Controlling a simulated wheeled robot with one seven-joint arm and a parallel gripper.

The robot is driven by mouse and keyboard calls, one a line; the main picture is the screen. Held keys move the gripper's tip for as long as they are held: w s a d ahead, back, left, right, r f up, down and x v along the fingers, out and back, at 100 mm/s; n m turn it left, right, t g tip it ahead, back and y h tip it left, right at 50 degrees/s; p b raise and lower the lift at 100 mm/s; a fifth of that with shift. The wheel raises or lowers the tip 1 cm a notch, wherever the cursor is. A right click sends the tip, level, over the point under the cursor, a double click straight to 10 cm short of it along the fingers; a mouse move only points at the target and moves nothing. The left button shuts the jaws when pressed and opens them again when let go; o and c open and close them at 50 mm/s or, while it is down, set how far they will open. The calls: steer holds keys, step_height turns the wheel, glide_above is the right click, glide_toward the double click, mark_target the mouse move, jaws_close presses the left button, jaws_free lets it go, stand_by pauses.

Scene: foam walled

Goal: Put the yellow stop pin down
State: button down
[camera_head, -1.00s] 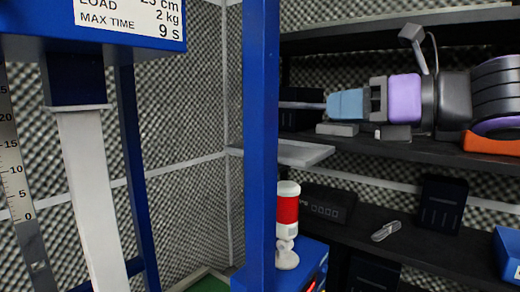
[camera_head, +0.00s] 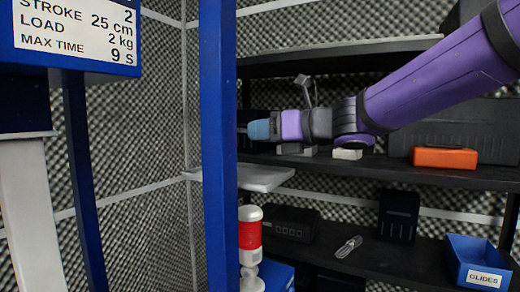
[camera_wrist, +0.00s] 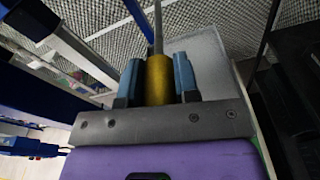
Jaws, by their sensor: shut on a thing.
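The yellow stop pin (camera_wrist: 158,80) is a yellow cylinder with a thin grey rod reaching beyond it. In the wrist view my gripper (camera_wrist: 159,75) has its two blue fingers on either side of the pin and is shut on it. A pale flat surface (camera_wrist: 205,50) shows behind the pin; I cannot tell whether the pin touches it. In the head view my gripper (camera_head: 259,130) points left, in front of the shelves. The pin is not clearly visible there, and the blue post lies just to the left.
A blue post (camera_head: 217,150) stands left of my gripper. A pale tray (camera_head: 255,177) lies below it. A red and white lamp (camera_head: 249,240), an orange box (camera_head: 444,158), a clip (camera_head: 348,246) and a blue bin labelled GLIDES (camera_head: 478,262) are around the shelves.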

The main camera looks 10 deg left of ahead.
steer(key=shift+w+a, duration=0.4)
steer(key=shift+w, duration=0.15)
steer(key=shift+f, duration=1.75)
steer(key=shift+d+f, duration=0.1)
steer(key=shift+f, duration=0.45)
steer(key=shift+s+f, duration=0.1)
steer(key=shift+f, duration=0.05)
steer(key=c, duration=0.9)
jaws_free()
steer(key=shift+f, duration=0.15)
steer(key=shift+o, duration=0.2)
steer(key=shift+r, duration=0.4)
steer(key=r+v, duration=0.1)
steer(key=v, duration=1.1)
